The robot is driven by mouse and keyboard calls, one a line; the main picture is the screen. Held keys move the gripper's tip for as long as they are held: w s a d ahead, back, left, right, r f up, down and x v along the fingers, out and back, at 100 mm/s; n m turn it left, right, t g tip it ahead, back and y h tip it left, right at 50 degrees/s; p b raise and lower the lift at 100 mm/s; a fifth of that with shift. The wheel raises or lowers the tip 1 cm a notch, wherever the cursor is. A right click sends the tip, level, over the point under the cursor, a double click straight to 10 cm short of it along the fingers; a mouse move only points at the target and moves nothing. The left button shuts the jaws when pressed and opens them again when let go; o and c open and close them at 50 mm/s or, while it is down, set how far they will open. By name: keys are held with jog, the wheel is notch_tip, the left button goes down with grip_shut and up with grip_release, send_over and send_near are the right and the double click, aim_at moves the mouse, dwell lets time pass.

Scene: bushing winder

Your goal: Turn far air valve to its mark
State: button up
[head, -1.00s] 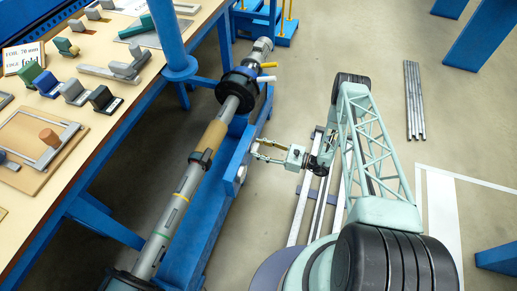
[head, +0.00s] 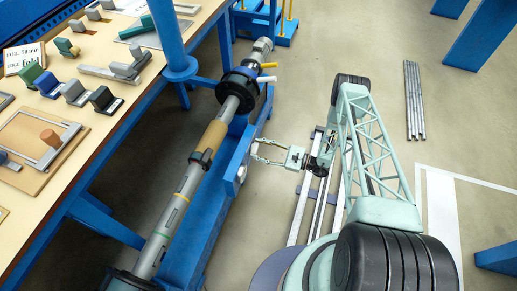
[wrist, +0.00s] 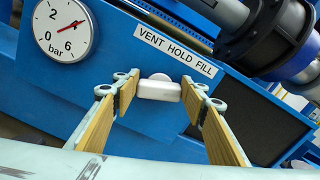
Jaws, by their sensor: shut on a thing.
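The air valve's white handle (wrist: 160,90) sits on a blue panel, just below the label VENT HOLD FILL (wrist: 174,50). In the wrist view the handle lies level across the picture, while the label slopes down to the right. My gripper (wrist: 160,93) is shut on the handle, with one tan-padded finger at each end of it. In the head view my gripper (head: 256,149) reaches left to the blue machine frame. The handle is too small to make out there. I cannot tell which label word the handle points at.
A round pressure gauge (wrist: 62,30) is left of the label; it also shows in the head view (head: 241,173). A long grey shaft (head: 177,207) runs along the frame. A workbench (head: 110,130) with blocks and tools stands at left. Metal bars (head: 413,100) lie on the floor at right.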

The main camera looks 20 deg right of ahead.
jog(key=n, duration=0.4)
jog(key=shift+s+a+f+n+p, duration=0.1)
jog(key=shift+s+n+p, duration=0.05)
jog(key=shift+n+p, duration=0.2)
dwell(0.4)
jog(key=o, duration=0.8)
jog(key=shift+o, duration=0.2)
jog(key=shift+s, duration=0.1)
jog(key=v, duration=1.2)
dwell(0.5)
